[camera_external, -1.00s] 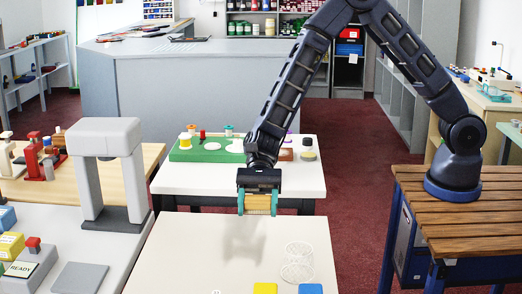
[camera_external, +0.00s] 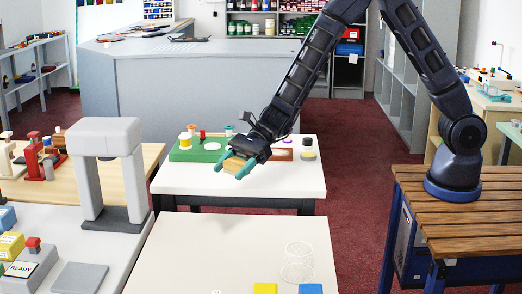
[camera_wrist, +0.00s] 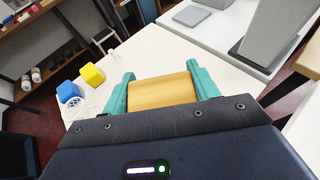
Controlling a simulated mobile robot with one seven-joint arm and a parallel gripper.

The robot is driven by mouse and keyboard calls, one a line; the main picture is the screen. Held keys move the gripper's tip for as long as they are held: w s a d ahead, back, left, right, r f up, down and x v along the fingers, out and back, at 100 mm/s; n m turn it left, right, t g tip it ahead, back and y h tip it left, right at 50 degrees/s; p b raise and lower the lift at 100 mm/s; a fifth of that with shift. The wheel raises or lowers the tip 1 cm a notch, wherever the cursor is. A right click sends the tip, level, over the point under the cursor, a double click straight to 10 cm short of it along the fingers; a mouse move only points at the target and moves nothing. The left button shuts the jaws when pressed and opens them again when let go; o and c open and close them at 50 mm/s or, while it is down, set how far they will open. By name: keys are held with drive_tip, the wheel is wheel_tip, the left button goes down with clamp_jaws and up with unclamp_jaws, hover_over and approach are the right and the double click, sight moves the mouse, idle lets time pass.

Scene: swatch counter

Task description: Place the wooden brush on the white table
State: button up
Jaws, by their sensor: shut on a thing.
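My gripper (camera_external: 234,172) has teal fingers closed on the wooden brush (camera_external: 233,162), a tan block. In the wrist view the brush (camera_wrist: 160,92) lies between the two fingers of my gripper (camera_wrist: 161,70); any bristles are hidden. The gripper is tilted and holds the brush in the air. In the outside view it appears in front of the white table (camera_external: 295,183) at the back; its exact height is hard to tell. A nearer off-white table (camera_external: 195,250) is in the foreground and also shows below the gripper in the wrist view (camera_wrist: 150,50).
The back table holds a green board (camera_external: 185,154) with small items, a reddish-brown tray (camera_external: 283,155) and a jar (camera_external: 308,150). The near table has a wire mesh cup (camera_external: 298,263), a yellow block (camera_external: 265,288) and a blue block (camera_external: 310,288). A grey arch (camera_external: 105,130) stands left.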

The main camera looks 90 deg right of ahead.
drive_tip(key=w+d+f+m+t+h, duration=0.15)
drive_tip(key=d+m+t+h, duration=0.45)
drive_tip(key=d, duration=1.3)
drive_tip(key=s+d+r+m+h, duration=0.15)
drive_tip(key=d+r, duration=0.25)
drive_tip(key=d, duration=0.6)
drive_tip(key=s+d+r+m+h, duration=0.1)
drive_tip(key=s+d+r+m, duration=0.15)
drive_tip(key=d, duration=0.85)
drive_tip(key=s+d+r+h, duration=0.1)
drive_tip(key=s+d+r, duration=0.2)
drive_tip(key=s+d, duration=0.5)
drive_tip(key=s+d+r+h, duration=0.1)
drive_tip(key=s+d+r, duration=0.3)
drive_tip(key=d, duration=0.7)
drive_tip(key=shift+m, duration=0.4)
wheel_tip(320, 180, down, 19)
drive_tip(key=shift+w+d+f, duration=0.1)
drive_tip(key=shift+f, duration=0.1)
drive_tip(key=shift+f, duration=0.35)
drive_tip(key=o, duration=0.8)
drive_tip(key=shift+c, duration=0.2)
drive_tip(key=o, duration=0.3)
drive_tip(key=shift+r, duration=0.1)
